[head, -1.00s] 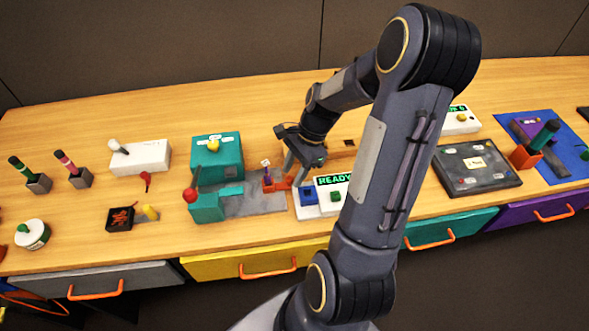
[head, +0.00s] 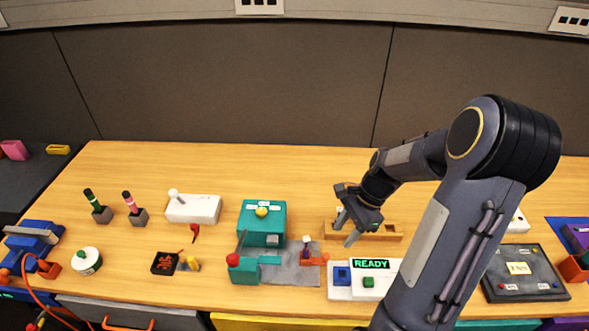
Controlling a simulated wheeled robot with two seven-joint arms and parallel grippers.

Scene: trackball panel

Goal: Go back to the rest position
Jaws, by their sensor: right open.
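My right arm comes in from the lower right. Its right gripper (head: 346,229) is open with nothing between its fingers. In the picture it appears just beyond a white panel (head: 341,293) with a green READY display (head: 371,264), a blue block (head: 342,276) and a green button (head: 368,282). It overlaps the left end of a wooden tray (head: 390,232); I cannot tell how high above the table it is. My left gripper is not in view.
A teal box (head: 262,230) with a yellow ball and a teal device with a red knob (head: 233,260) stand left of the gripper. A dark panel (head: 522,283) lies at the right. The back strip of the wooden table (head: 220,165) is clear, with a wall behind.

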